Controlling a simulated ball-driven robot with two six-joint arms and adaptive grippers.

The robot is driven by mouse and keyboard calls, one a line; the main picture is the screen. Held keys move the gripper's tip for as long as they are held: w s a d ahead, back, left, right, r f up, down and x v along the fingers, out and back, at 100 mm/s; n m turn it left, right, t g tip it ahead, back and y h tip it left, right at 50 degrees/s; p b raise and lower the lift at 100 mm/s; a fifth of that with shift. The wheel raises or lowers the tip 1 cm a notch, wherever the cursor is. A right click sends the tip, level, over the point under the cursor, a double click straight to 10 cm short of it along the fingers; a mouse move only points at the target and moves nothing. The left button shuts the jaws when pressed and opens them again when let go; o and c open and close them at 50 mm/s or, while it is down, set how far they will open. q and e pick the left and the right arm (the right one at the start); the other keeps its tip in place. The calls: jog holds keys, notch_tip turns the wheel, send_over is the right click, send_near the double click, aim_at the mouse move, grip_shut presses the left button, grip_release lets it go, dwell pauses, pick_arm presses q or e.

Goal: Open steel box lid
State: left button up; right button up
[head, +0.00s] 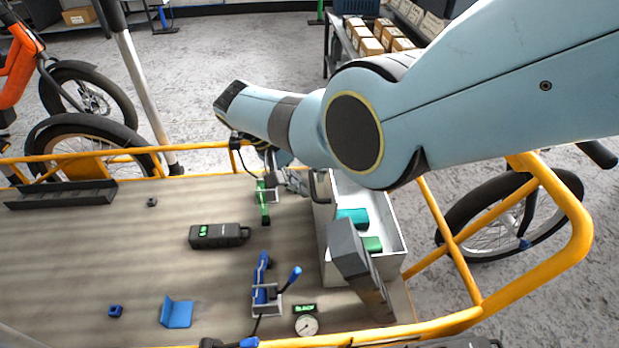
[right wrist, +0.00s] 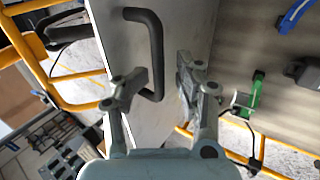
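The steel box (head: 401,243) stands open-topped at the right of the cargo deck in the head view, with a teal item (head: 353,216) and a green item (head: 371,244) inside. A grey panel, which looks like its lid (head: 322,212), stands up along the box's left side. In the right wrist view, the lid (right wrist: 118,40) carries a black bar handle (right wrist: 156,45). My right gripper (right wrist: 156,88) is open, its fingers apart on either side of the handle's end. In the head view my right gripper (head: 290,182) is partly hidden by my arm. My left gripper is not in view.
A green clamp (head: 263,202), blue clamp (head: 264,280), black case (head: 218,236) and gauge (head: 306,324) are on the deck (head: 90,255). Yellow rails (head: 455,245) border it. The left deck is mostly clear.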

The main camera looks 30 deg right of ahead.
jog(key=v, duration=1.2)
